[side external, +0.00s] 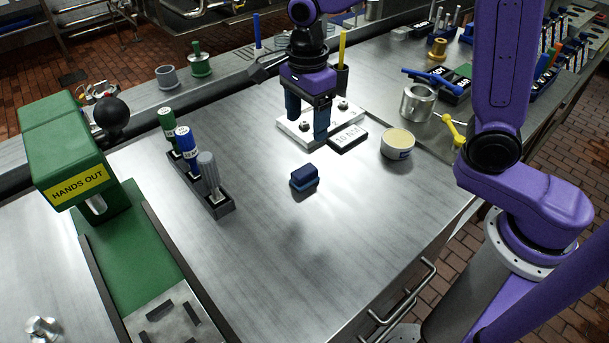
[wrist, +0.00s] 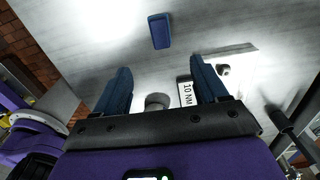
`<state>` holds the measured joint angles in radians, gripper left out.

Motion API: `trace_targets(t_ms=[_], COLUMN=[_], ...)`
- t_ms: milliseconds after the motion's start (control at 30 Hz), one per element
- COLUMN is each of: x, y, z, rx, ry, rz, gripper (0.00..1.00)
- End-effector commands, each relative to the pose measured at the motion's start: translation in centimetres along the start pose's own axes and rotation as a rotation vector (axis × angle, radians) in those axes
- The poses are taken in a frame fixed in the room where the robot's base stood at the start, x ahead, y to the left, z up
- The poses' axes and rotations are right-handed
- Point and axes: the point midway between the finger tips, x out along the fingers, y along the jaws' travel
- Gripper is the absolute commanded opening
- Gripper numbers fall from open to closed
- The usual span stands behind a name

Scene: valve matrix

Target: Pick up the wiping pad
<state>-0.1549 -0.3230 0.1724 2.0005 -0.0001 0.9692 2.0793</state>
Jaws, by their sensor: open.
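The wiping pad looks to be the small dark blue block (side external: 304,177) lying on the steel bench top, near the middle of the side view. It also shows at the top of the wrist view (wrist: 160,31), beyond my fingertips and apart from them. My gripper (side external: 307,122) has blue fingers and points down above the white plate, behind the pad in the side view. In the wrist view the two fingers (wrist: 160,72) stand wide apart with nothing gripped between them. The gripper is open and empty.
A white plate (side external: 290,126), a "10 NM" block (side external: 347,139) and a round tin (side external: 397,144) are close to my gripper. A dark rack (side external: 221,207) with several handled tools stands left of the pad. A green "HANDS OUT" press (side external: 75,160) is further left. Bench around the pad is clear.

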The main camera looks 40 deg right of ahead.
Motion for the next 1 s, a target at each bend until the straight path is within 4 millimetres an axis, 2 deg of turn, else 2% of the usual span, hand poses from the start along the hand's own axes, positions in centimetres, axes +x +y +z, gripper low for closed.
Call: trace_targets(t_ms=[33, 200, 400, 700, 1000], x=[1.1, 4.3, 7.5, 9.5, 13.2], y=[0.1, 0.2, 0.1, 0.0, -0.1], z=[-0.1, -0.1, 0.0, 0.1, 0.4], rx=[-0.001, -0.003, -0.004, -0.003, -0.004], ry=[0.003, 0.004, 0.002, 0.001, 0.002], rz=[0.006, 0.006, 0.004, 0.002, 0.003], gripper=[0.72, 0.72, 0.72, 0.72, 0.72])
